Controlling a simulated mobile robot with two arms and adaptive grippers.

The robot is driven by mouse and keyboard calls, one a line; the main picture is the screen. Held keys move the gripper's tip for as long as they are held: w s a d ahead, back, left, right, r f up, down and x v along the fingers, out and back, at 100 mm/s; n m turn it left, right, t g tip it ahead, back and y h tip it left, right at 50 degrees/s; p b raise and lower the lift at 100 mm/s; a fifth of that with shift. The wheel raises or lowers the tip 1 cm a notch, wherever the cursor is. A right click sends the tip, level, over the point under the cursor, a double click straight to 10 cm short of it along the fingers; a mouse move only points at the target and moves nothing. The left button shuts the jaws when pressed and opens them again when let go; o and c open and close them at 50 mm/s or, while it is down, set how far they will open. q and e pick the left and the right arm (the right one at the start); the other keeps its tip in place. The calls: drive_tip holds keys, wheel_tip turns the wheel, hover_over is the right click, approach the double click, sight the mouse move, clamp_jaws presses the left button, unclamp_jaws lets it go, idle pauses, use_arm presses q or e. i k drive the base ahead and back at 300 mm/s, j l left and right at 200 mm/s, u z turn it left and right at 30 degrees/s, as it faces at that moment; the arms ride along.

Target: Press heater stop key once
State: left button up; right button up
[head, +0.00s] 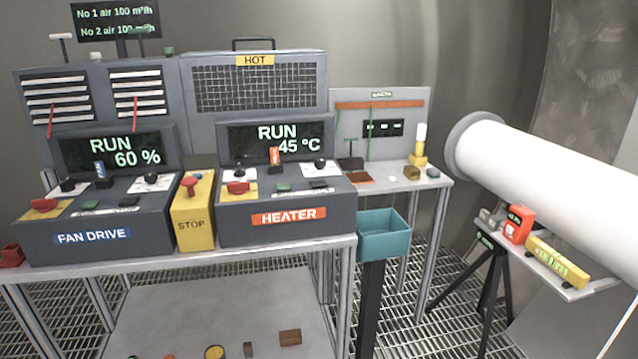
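The heater box (310,229) is dark grey with an orange HEATER label and stands on the table in the middle of the head view. Its display (276,140) reads RUN 45 °C. On its sloped top are a green key (283,187), a dark key (318,184), a black knob (320,164) and a red knob (238,188) on a yellow patch. The small lettering near the keys is too small to read, so I cannot tell which key is marked stop. Neither of my grippers is in view.
Left of the heater stand a yellow STOP box (193,226) with a red button and the fan drive box (92,236), whose display (112,152) reads RUN 60 %. A teal bin (384,240) stands right of the table. A white pipe (550,175) lies further right.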

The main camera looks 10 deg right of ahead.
sight(319, 183)
drive_tip(key=i+l, duration=0.25)
drive_tip(key=i, duration=0.25)
drive_tip(key=i+l, duration=0.3)
drive_tip(key=i, duration=0.15)
drive_tip(key=z, duration=0.05)
